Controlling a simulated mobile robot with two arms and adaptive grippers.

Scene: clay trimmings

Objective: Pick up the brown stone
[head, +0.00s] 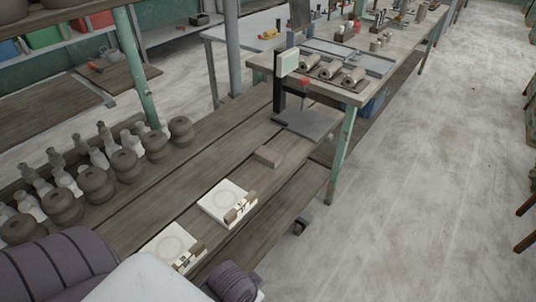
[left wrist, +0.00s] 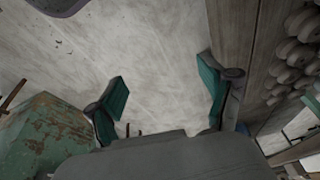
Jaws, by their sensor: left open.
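A small brown-grey block (head: 268,156), which looks like the brown stone, lies flat on the dark wooden bench (head: 225,150) in the head view. It is between a white square slab (head: 222,197) and the metal plate of a stand (head: 312,122). My left gripper (left wrist: 164,92) shows only in the left wrist view. Its two green-padded fingers are wide apart, with nothing between them and pale floor beyond. The block does not show in that view. My right gripper is not in view.
A second white slab (head: 172,246) lies nearer on the bench; both slabs carry small brown pieces. Round dark pots (head: 124,164) and pale bottle shapes (head: 98,158) line the bench's left side. A green table leg (head: 343,155) stands right of the block. The floor (head: 430,180) at right is clear.

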